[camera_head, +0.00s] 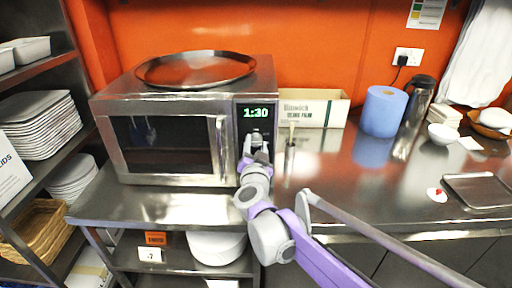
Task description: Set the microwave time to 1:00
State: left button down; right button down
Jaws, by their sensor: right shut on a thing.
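The microwave (165,108) stands on the steel counter with its door shut, and its display (255,113) reads 1:30 in green. My right gripper (255,140) is at the control panel, just below the display, shut on what appears to be the microwave's dial. The gripper and wrist hide most of the dial and the lower panel. My left gripper is out of view.
A round metal tray (196,68) lies on the microwave. A foil box (318,107), a blue paper roll (383,111) and a flask (415,103) stand right of it. The counter in front of them (335,165) is mostly clear. A shelf with stacked dishes (38,125) is at left.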

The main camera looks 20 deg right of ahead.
jog(key=n+b, duration=0.1)
jog(key=n, duration=0.4)
jog(key=shift+n, duration=0.3)
dwell(0.4)
jog(key=shift+c, duration=1.8)
grip_release()
jog(key=v, duration=1)
jog(key=shift+s, duration=0.4)
jog(key=shift+a, duration=0.1)
jog(key=shift+r, duration=0.1)
